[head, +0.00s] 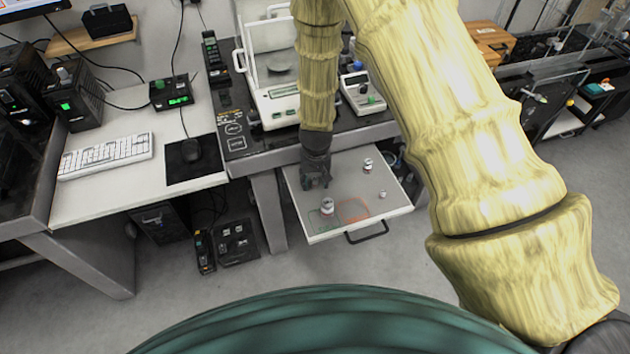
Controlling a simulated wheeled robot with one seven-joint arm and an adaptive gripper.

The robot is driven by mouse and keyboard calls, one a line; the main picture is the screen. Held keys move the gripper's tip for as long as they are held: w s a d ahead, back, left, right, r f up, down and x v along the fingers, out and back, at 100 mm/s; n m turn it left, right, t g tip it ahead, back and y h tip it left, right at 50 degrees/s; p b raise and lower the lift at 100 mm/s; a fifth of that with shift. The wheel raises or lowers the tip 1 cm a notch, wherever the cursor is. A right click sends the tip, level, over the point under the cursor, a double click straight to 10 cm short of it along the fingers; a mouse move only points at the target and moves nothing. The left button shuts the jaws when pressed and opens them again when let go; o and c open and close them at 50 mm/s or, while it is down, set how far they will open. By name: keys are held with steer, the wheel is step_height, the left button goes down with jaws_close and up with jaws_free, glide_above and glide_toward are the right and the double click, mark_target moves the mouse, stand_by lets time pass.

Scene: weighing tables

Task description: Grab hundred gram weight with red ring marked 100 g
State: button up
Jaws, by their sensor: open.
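An open drawer tray (330,172) extends from under the weighing table. A larger metal weight (327,206) stands near its front left, by a faint green patch. Another weight (368,165) with a dark band stands towards the back right. A much smaller weight (382,194) sits in front of it, to the right. The marks and ring colours are too small to read, so I cannot tell which is the 100 g weight. My gripper (316,183) is open and points down over the left part of the tray, behind the larger weight, apart from it and apparently empty.
A reddish patch (354,210) marks the tray beside the green one. The drawer handle (367,233) sticks out in front. A balance (280,95) and a small scale (361,92) stand on the table behind. A desk with a keyboard (105,157) is at left.

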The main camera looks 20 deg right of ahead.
steer(key=shift+f, duration=0.15)
steer(key=shift+c, duration=0.3)
jaws_close()
